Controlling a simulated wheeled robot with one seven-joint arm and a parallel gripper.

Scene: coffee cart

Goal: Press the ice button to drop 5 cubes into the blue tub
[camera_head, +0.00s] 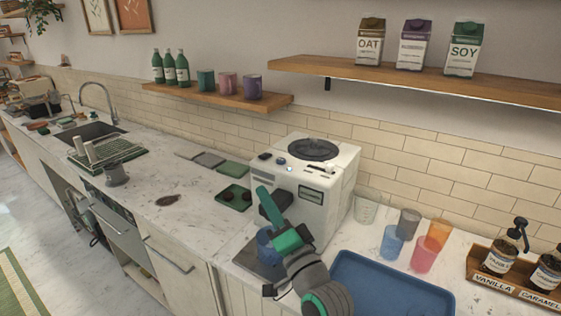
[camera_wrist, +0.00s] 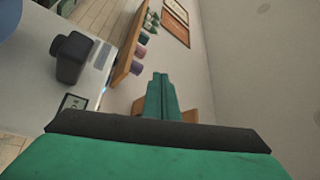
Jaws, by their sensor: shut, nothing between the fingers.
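The white ice machine (camera_head: 325,205) stands on the counter, with a dark round lid on top and a dark spout (camera_head: 270,208) on its front. A small blue-lit spot (camera_head: 289,169), perhaps the ice button, shows on its upper front edge. The blue tub (camera_head: 266,246) sits below the spout, partly behind my gripper; its contents are hidden. My gripper (camera_head: 262,190) is shut and empty, its green fingers pointing up in front of the machine. In the wrist view the fingers (camera_wrist: 160,80) are together, with the spout (camera_wrist: 72,57) to their left. I cannot tell whether they touch the machine.
A blue tray (camera_head: 385,290) lies at the front right. Several coloured cups (camera_head: 392,243) stand behind it, beside a rack of syrup bottles (camera_head: 500,257). A dark green tray (camera_head: 233,198) lies left of the machine. Wall shelves (camera_head: 220,97) hang above.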

